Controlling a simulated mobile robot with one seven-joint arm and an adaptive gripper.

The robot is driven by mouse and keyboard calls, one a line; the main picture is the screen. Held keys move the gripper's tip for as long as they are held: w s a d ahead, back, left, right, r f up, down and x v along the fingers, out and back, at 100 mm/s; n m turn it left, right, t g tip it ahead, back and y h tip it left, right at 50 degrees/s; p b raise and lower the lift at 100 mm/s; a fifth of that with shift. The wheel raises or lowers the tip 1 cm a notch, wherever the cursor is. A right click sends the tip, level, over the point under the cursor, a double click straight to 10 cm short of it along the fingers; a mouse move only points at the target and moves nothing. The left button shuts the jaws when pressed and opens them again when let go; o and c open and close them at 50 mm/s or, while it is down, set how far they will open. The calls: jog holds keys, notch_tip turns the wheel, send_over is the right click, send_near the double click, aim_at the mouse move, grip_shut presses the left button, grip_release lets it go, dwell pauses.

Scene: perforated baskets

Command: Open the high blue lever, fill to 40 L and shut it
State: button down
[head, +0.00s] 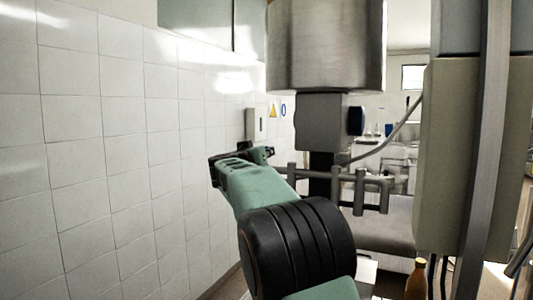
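No litre scale or level reading can be made out. My teal arm reaches up and left from the bottom. My gripper (241,158) is at its far end, left of and lower than the blue part and apart from it in the picture. Its fingers are small and dark, and whether they are open or shut is unclear.
A white tiled wall (110,150) fills the left side. Grey pipes (345,185) run below the block. A large grey cabinet or column (455,160) stands at right, with a brown bottle (417,280) at bottom right. A wall box (257,124) is behind my gripper.

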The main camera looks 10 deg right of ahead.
jog(key=shift+w+a+f+n+t+y+b, duration=0.1)
jog(key=shift+a+n+t+y+b, duration=0.2)
jog(key=shift+a+n+y+b, duration=0.6)
jog(key=shift+w+n+t+y+b, duration=0.15)
jog(key=shift+n+t+y, duration=0.3)
jog(key=shift+y, duration=0.9)
jog(key=shift+w+a+f+n+t+y+b, duration=0.15)
jog(key=shift+a+n+y+b, duration=0.35)
jog(key=shift+n+y, duration=0.5)
jog(key=shift+a+r+y, duration=0.1)
jog(key=shift+r+y, duration=0.1)
jog(key=shift+y, duration=0.15)
jog(key=c, duration=1.7)
grip_release()
jog(key=shift+o, duration=0.2)
jog(key=shift+s, duration=0.2)
jog(key=s, duration=1.1)
jog(key=shift+s+a, duration=0.15)
jog(key=shift+s, duration=0.2)
